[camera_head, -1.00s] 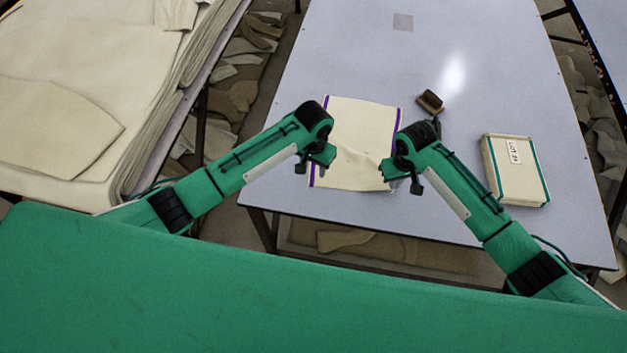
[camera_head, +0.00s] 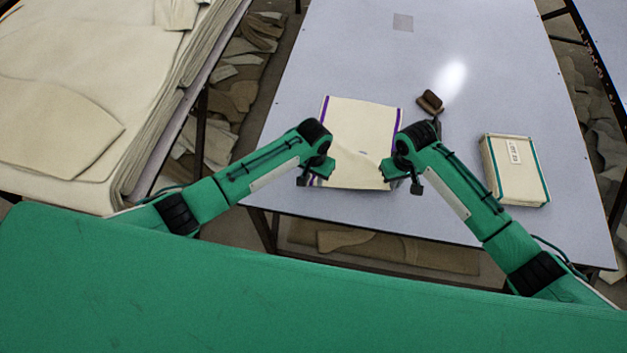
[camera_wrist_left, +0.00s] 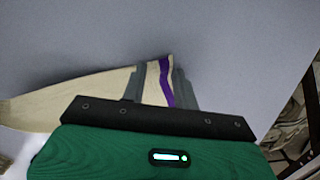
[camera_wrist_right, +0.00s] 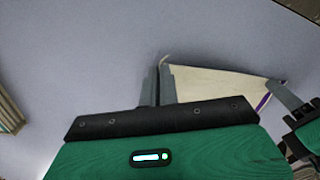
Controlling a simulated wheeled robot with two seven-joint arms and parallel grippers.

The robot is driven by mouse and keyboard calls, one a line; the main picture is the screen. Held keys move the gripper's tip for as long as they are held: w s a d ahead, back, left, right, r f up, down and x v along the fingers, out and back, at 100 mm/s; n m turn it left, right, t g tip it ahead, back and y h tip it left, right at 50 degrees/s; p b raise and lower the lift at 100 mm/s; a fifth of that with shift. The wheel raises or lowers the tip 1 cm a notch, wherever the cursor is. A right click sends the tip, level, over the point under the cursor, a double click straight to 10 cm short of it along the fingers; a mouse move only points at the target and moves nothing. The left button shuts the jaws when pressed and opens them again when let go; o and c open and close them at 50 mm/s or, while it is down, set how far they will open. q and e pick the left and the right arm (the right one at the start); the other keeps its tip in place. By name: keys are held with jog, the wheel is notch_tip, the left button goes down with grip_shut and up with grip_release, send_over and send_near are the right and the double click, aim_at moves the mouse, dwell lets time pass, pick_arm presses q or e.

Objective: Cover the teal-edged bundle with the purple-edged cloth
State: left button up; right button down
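The purple-edged cloth (camera_head: 360,125), cream with purple side strips, lies on the grey table, its near right part rumpled. The teal-edged bundle (camera_head: 528,172), a thick cream stack with a white label, lies apart to its right. My left gripper (camera_head: 305,178) is at the cloth's near left corner. In the left wrist view its fingers (camera_wrist_left: 157,70) stand apart, with the purple-striped corner between them. My right gripper (camera_head: 389,180) is at the near right corner. In the right wrist view its fingers (camera_wrist_right: 160,68) are close together on the cloth's corner (camera_wrist_right: 205,83).
A dark brown block (camera_head: 430,101) lies on the table between cloth and bundle, behind my right gripper. Layered cream fabric (camera_head: 60,120) is on a table at left. The far table (camera_head: 350,55) is mostly clear.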

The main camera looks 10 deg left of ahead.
pick_arm(q)
jog(key=shift+a+f, duration=0.1)
jog(key=shift+f, duration=0.05)
grip_shut()
jog(key=shift+r, duration=2.6)
